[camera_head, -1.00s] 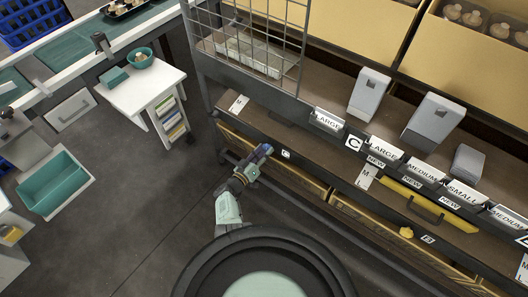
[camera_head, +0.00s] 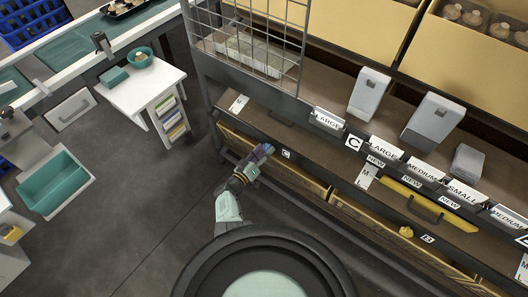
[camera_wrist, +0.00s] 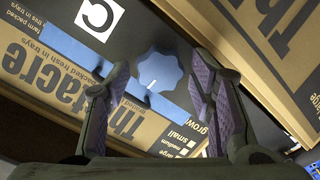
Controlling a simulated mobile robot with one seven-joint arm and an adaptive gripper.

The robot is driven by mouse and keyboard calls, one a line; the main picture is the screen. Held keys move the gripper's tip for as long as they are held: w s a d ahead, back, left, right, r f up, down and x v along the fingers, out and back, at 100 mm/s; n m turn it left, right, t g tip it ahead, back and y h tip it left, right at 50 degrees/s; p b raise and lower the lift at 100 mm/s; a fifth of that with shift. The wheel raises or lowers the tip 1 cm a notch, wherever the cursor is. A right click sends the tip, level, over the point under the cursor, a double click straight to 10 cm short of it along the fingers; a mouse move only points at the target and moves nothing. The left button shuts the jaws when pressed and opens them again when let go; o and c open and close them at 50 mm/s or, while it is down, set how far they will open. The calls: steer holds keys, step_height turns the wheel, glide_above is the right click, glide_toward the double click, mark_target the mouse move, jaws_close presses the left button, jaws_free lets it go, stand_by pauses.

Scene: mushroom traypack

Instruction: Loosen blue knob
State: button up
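The blue knob (camera_wrist: 160,72) shows in the wrist view as a scalloped dial with a white pointer line, on a dark panel edge. In the head view my gripper (camera_head: 268,150) is at the front edge of the dark shelf (camera_head: 322,166), and the knob is hidden there.
Brown cardboard boxes (camera_wrist: 50,70) lie behind and below the panel, close to my fingers. A white side table (camera_head: 140,95) stands left. Open floor lies between.

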steer(key=shift+o, duration=0.3)
steer(key=v, duration=1.2)
stand_by(0.3)
